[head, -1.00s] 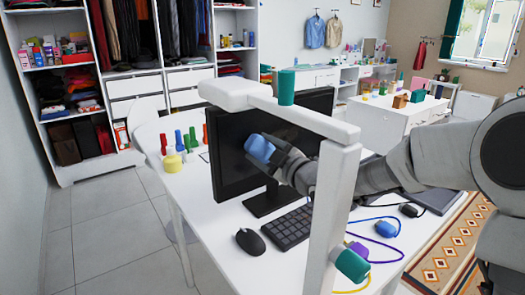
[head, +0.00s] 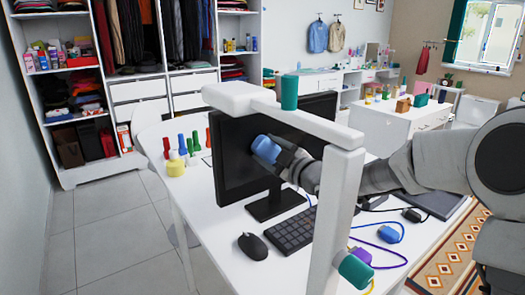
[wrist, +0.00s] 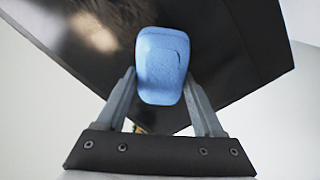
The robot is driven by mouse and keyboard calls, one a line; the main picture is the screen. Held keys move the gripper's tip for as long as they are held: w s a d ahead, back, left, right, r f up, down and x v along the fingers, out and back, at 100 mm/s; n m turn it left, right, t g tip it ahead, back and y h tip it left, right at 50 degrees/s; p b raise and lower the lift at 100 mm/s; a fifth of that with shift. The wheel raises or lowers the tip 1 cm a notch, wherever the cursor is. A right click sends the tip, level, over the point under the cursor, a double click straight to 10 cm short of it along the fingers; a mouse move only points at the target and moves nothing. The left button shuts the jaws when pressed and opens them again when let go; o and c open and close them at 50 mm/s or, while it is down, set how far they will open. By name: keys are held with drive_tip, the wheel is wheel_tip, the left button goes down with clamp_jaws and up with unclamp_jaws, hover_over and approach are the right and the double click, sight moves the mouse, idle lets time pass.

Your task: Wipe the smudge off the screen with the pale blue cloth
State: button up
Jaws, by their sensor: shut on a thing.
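The screen (head: 232,163) is a dark monitor on a black stand on the white desk. My gripper (head: 277,155) is in front of its face, shut on the pale blue cloth (head: 266,149), which is folded into a rounded pad. In the wrist view, the cloth (wrist: 162,62) sits between the two fingers and overlaps the dark screen (wrist: 235,45). I cannot tell whether it touches the glass. A blurry pale-brown patch (wrist: 93,32) shows on the screen at upper left of the cloth; it may be the smudge or a reflection. The cloth hides the screen behind it.
A white frame (head: 343,190) with teal ends stands in the foreground, crossing before the screen. A keyboard (head: 290,231), mouse (head: 252,246) and cables (head: 385,248) lie on the desk. Several colored pegs and a yellow pot (head: 176,166) stand left of the screen.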

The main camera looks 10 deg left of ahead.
sight(302, 133)
drive_tip(key=shift+w+d+p, duration=0.65)
drive_tip(key=shift+w+d, duration=0.8)
drive_tip(key=shift+w, duration=0.2)
drive_tip(key=shift+w+d+p, duration=0.65)
drive_tip(key=shift+w+d, duration=0.75)
drive_tip(key=shift+w, duration=0.2)
drive_tip(key=shift+w+d+r+p, duration=0.1)
drive_tip(key=shift+w+d+p, duration=0.6)
drive_tip(key=shift+w+d, duration=0.4)
drive_tip(key=shift+w+d+r+p, duration=0.1)
drive_tip(key=shift+w+d+p, duration=0.65)
drive_tip(key=shift+w, duration=0.4)
drive_tip(key=shift+w+d+f, duration=0.15)
drive_tip(key=shift+w+d, duration=0.15)
drive_tip(key=shift+d, duration=0.1)
drive_tip(key=shift+w+d+p, duration=0.6)
drive_tip(key=shift+w+d, duration=0.5)
drive_tip(key=shift+w, duration=0.15)
